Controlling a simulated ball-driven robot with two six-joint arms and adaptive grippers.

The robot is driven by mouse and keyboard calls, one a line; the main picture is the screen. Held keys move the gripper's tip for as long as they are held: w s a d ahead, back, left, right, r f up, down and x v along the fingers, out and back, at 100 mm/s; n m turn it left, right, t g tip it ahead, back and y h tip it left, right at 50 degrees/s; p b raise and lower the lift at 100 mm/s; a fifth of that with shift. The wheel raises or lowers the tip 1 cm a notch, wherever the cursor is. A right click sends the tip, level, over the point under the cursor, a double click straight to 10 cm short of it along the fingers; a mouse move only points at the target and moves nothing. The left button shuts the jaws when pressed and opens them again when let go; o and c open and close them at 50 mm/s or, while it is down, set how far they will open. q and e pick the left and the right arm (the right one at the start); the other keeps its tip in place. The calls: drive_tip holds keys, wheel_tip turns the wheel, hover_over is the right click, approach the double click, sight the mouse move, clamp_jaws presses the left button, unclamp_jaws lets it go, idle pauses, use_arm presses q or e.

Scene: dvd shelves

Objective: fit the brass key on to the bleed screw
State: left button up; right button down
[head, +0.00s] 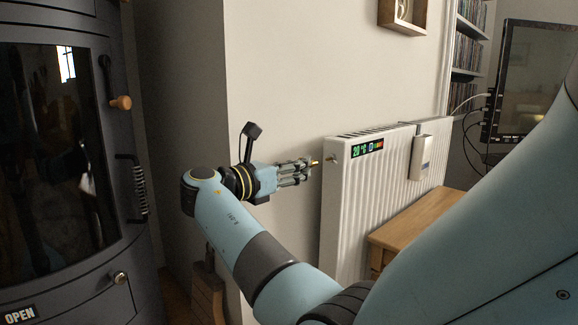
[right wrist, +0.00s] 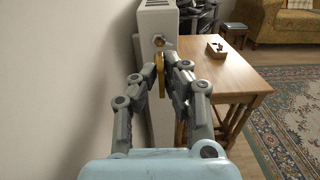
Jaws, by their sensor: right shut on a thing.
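My right gripper (head: 308,168) is shut on the brass key (head: 314,162), and only a small tip of the key shows in the head view. In the right wrist view the key (right wrist: 160,72) stands edge-on between the fingertips (right wrist: 166,60). The bleed screw (head: 333,158) sticks out of the near end of the white radiator (head: 345,200), near its top. It also shows in the right wrist view (right wrist: 158,41), just beyond the key. A small gap separates key and screw. My left gripper is not in view.
A wooden table (head: 415,215) stands against the radiator's front. A display strip (head: 368,149) and a white box (head: 422,158) are on the radiator. A dark stove (head: 60,160) is at the left. The wall (right wrist: 60,80) runs close along the gripper's left.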

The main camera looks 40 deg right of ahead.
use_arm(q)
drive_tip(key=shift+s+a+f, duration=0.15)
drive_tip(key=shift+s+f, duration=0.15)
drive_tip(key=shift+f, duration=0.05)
use_arm(e)
drive_tip(key=shift+w+d, duration=0.1)
drive_tip(key=shift+d, duration=1.05)
use_arm(q)
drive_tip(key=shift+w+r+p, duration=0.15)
drive_tip(key=shift+p, duration=0.2)
use_arm(e)
drive_tip(key=shift+r, duration=0.1)
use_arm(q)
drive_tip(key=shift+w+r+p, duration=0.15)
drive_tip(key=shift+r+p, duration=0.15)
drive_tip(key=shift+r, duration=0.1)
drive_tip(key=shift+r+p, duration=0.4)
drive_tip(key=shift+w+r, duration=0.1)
